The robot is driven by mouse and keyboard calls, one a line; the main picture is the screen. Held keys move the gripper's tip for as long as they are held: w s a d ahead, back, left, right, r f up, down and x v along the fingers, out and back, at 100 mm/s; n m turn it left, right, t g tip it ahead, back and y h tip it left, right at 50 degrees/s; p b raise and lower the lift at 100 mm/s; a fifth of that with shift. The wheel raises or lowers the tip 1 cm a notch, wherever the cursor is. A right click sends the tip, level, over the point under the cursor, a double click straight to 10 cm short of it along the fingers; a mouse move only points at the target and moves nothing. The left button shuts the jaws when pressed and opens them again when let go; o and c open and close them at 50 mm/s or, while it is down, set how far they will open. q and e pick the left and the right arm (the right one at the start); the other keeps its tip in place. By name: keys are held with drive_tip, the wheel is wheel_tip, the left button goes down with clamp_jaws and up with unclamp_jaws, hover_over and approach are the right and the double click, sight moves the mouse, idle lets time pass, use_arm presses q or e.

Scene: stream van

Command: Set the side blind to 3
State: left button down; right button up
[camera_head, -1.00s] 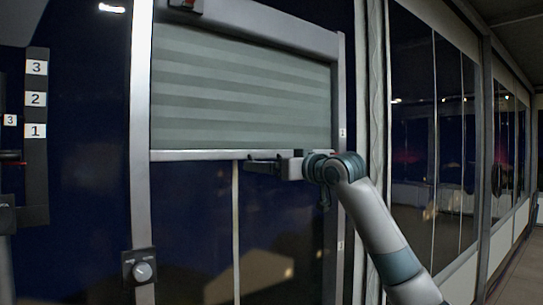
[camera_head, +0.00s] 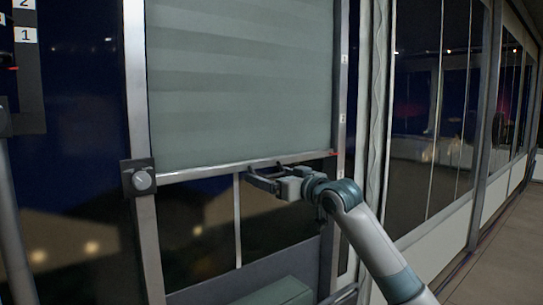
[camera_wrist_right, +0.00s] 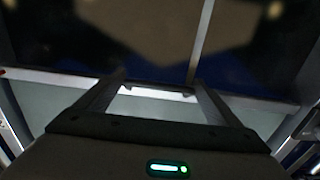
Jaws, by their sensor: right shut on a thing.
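The side blind (camera_head: 240,95) is a grey-green striped sheet hanging in the window frame. Its pale bottom bar (camera_head: 205,171) slopes slightly up to the right and ends in a small red tip by the right post. My right gripper (camera_head: 264,170) is shut on the bottom bar, right of its middle. In the right wrist view, the two fingers (camera_wrist_right: 158,90) straddle the bar, and the blind (camera_wrist_right: 55,102) lies behind them. A small label (camera_head: 344,118) on the right post sits above the bar's end; I cannot read it surely. My left gripper is not in view.
A knob (camera_head: 143,180) on a dark plate is fixed to the left post, near the bar's height. A dark panel with white number tags 2 and 1 (camera_head: 26,35) stands at the upper left. A grey-green box (camera_head: 275,293) is below the window. Tall glass panels line the right.

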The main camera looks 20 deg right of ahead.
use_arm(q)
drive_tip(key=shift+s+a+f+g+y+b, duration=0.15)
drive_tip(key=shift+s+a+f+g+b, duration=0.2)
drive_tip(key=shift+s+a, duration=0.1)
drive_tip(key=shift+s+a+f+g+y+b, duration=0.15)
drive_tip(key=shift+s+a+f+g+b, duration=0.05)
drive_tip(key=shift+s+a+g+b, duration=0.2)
use_arm(e)
wheel_tip(320, 180, down, 8)
drive_tip(key=o, duration=1.4)
drive_tip(key=shift+c, duration=0.2)
use_arm(q)
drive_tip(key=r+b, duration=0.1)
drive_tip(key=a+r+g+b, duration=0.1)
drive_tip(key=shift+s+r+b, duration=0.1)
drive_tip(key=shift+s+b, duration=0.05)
drive_tip(key=shift+b, duration=0.15)
use_arm(e)
drive_tip(key=v, duration=1.7)
drive_tip(key=shift+s, duration=0.2)
drive_tip(key=shift+d, duration=0.1)
